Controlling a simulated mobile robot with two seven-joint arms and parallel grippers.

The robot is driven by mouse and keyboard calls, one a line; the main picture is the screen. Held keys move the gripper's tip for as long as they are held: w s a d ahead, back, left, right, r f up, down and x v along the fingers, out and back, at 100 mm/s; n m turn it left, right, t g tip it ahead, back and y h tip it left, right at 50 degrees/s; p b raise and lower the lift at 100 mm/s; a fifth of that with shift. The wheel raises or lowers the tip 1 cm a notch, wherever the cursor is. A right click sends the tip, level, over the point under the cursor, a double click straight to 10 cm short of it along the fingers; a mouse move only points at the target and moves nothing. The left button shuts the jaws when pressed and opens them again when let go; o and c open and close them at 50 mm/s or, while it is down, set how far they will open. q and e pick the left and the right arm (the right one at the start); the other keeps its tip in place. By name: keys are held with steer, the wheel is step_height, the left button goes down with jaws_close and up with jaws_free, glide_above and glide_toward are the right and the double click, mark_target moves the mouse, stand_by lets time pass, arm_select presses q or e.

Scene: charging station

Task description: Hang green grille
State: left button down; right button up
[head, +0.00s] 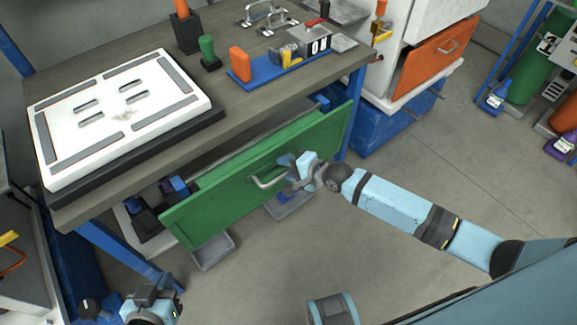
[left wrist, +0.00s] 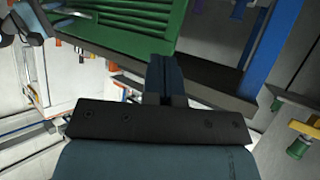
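The green grille (head: 225,200) is a long panel with a silver handle (head: 268,181), tilted along the front of the workbench below its top. Its slatted side (left wrist: 125,22) shows at the top of the left wrist view. My right gripper (head: 298,172) is at the right part of the handle and appears closed around it; its fingertips are partly hidden. My left gripper (head: 150,296) is low at the bottom left of the head view, apart from the grille. In the left wrist view its fingers (left wrist: 165,78) are together with nothing visible between them.
The workbench (head: 240,100) carries a white slotted panel (head: 120,112) and a blue tool holder (head: 268,70). Grey bins (head: 213,250) show below the grille. A blue bench leg (head: 354,115) stands at the grille's right end.

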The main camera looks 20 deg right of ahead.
arm_select(q)
steer(key=shift+r, duration=0.1)
arm_select(e)
steer(key=r, duration=0.1)
steer(key=w+r, duration=0.1)
steer(key=shift+w+a+r+t, duration=0.15)
steer(key=shift+a+r+t, duration=0.05)
steer(key=shift+r+t, duration=0.1)
steer(key=shift+s+d+r, duration=0.1)
steer(key=shift+s+d, duration=0.15)
arm_select(q)
steer(key=p, duration=0.2)
steer(key=shift+s+a+g+p, duration=0.25)
steer(key=shift+a+g+p, duration=0.05)
arm_select(e)
steer(key=f+v, duration=0.2)
steer(key=v, duration=1.1)
steer(key=shift+s+d, duration=0.25)
steer(key=shift+s, duration=0.25)
arm_select(q)
steer(key=shift+r+p, duration=1.9)
steer(key=shift+p, duration=0.05)
arm_select(e)
steer(key=s+d, duration=0.2)
steer(key=s, duration=0.5)
steer(key=shift+s+d, duration=0.3)
steer(key=shift+d, duration=0.05)
